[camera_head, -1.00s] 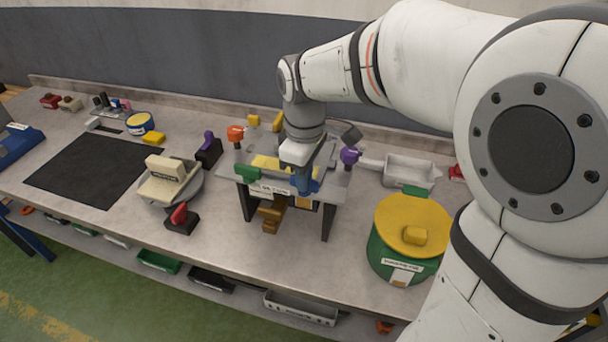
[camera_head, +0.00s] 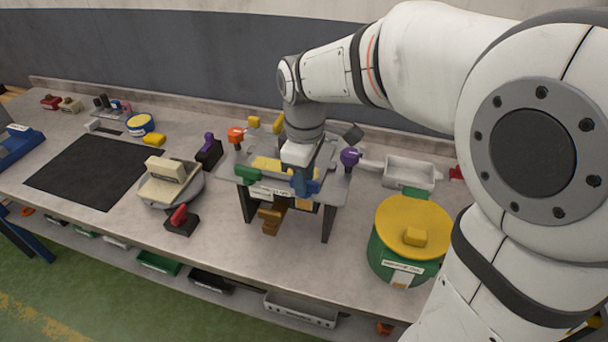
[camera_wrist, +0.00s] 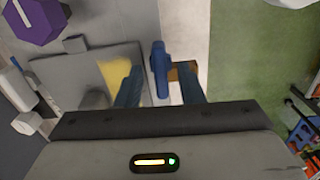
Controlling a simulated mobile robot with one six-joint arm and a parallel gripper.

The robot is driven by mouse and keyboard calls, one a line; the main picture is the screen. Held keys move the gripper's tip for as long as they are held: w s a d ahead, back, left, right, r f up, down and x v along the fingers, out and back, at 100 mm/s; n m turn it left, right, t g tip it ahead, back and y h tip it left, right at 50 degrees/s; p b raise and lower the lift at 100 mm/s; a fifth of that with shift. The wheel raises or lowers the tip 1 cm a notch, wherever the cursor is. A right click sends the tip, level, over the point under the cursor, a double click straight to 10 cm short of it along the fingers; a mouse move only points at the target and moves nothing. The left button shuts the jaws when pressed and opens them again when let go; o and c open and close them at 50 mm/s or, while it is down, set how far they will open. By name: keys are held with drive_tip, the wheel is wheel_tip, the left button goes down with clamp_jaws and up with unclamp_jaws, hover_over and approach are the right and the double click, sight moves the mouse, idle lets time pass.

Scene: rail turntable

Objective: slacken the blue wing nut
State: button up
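The blue wing nut (camera_wrist: 160,70) shows in the wrist view as an upright blue bar between my two fingers. My gripper (camera_wrist: 160,80) has its two blue fingers spread, with a gap on each side of the nut; I cannot tell how deep the fingers reach. In the head view my gripper (camera_head: 304,182) points down over the front right of the grey fixture table (camera_head: 328,196). There the blue nut and the blue fingers blend together, and I cannot separate them clearly.
On the fixture stand a green handle (camera_head: 248,174), an orange knob (camera_head: 236,134) and a purple knob (camera_head: 349,156). A green pot with a yellow lid (camera_head: 412,225) stands to the right, a grey tray (camera_head: 409,173) behind it. A black mat (camera_head: 88,170) lies left.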

drive_tip(key=shift+r, duration=0.1)
wheel_tip(320, 180, up, 8)
drive_tip(key=shift+f+b, duration=0.2)
drive_tip(key=shift+b, duration=0.1)
idle(0.5)
drive_tip(key=s+d+f+m+t, duration=0.3)
drive_tip(key=s+d+f+m, duration=0.5)
drive_tip(key=s+d+m, duration=0.4)
drive_tip(key=shift+s+d+m, duration=0.15)
drive_tip(key=shift+s+m, duration=0.1)
drive_tip(key=shift+m, duration=0.55)
